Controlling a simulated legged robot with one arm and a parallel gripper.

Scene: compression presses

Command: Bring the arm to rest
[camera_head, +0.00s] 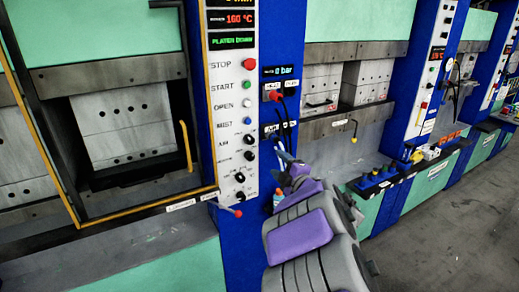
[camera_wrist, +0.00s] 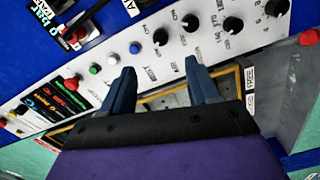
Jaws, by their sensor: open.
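My gripper (camera_wrist: 158,88) shows in the wrist view with its two dark blue fingers spread apart and nothing between them. It faces a white control panel (camera_wrist: 177,38) with several black knobs and coloured buttons. Whether the fingertips touch the panel I cannot tell. In the head view my purple and grey arm (camera_head: 300,232) reaches up from the bottom middle, in front of the blue press column. The gripper end there is small and partly hidden by the arm.
A press with a yellow-edged door frame (camera_head: 150,206) stands at the left. Its control panel (camera_head: 232,95) has a red stop button (camera_head: 249,64). More presses line the right; grey floor (camera_head: 440,225) is clear at lower right.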

